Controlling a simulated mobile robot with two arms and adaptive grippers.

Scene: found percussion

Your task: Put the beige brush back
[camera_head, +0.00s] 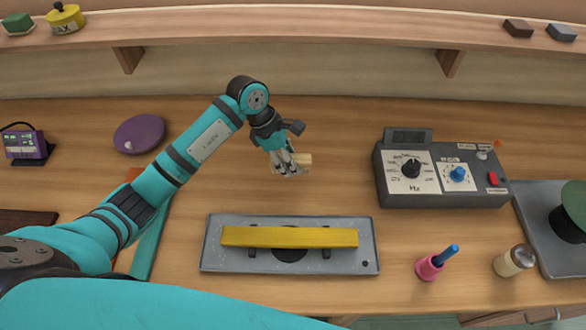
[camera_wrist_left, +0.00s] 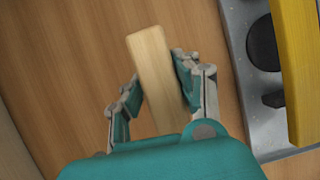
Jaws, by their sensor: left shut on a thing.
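My left gripper (camera_head: 285,169) is shut on a beige block-like thing, which appears to be the beige brush (camera_head: 304,160). It is above the table, behind the grey plate. In the left wrist view, the brush (camera_wrist_left: 152,62) lies between the two fingers, with one end sticking out past the fingertips; no bristles show. Its lower part is hidden by the gripper. I cannot tell how high it is above the table. My right gripper is not in view.
A yellow bar (camera_head: 290,237) lies on supports on the grey plate (camera_head: 215,258). A grey dial box (camera_head: 440,185) stands to the right. A pink holder (camera_head: 429,268) with a blue handle and a small jar (camera_head: 514,261) are at front right. A purple disc (camera_head: 139,134) lies at left.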

